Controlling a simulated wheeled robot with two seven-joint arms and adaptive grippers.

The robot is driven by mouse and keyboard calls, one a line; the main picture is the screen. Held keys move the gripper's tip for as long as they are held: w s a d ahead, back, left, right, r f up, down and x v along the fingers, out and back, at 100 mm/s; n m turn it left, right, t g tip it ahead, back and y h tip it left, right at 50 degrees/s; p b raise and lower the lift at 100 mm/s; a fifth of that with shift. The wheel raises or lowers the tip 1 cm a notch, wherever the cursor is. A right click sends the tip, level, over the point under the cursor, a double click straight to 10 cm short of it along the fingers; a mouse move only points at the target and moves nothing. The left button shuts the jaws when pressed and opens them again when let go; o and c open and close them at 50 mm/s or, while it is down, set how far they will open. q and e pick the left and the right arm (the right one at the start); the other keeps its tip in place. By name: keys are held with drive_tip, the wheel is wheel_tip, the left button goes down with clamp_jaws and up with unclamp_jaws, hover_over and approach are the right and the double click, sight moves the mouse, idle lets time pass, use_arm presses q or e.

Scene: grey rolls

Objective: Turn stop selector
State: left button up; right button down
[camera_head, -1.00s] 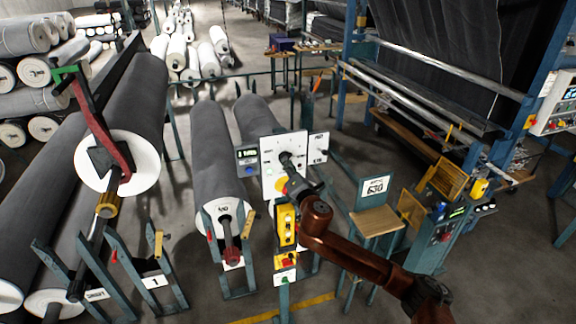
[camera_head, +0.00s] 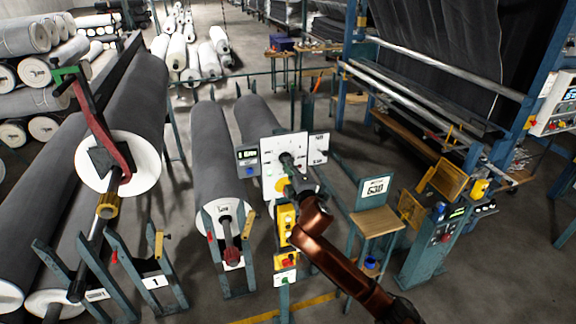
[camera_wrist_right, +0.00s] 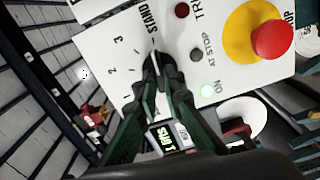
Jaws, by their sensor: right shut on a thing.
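The stop selector is a black knob (camera_wrist_right: 157,60) on a white control panel (camera_wrist_right: 120,62). A dial printed 1, 2, 3 and STAND surrounds it. My right gripper (camera_wrist_right: 160,75) is shut on the knob, its two dark fingers on either side of it. The fingers cover much of the knob, so its exact pointing is hard to tell. In the head view the panel (camera_head: 270,150) stands at the centre on a post, and my right gripper (camera_head: 291,168) meets its face. My left gripper is not in view.
A red mushroom button (camera_wrist_right: 272,40) on yellow and a lit green lamp (camera_wrist_right: 208,89) sit beside the selector. A yellow box (camera_head: 286,222) hangs below the panel. Grey rolls (camera_head: 215,150) lie behind and left.

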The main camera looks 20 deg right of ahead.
drive_tip(key=shift+m, duration=0.4)
drive_tip(key=c, duration=2)
unclamp_jaws()
drive_tip(key=shift+d, duration=0.1)
drive_tip(key=shift+c, duration=0.2)
drive_tip(key=shift+s, duration=0.1)
drive_tip(key=s, duration=1.2)
drive_tip(key=shift+d, duration=0.15)
drive_tip(key=shift+w, duration=0.1)
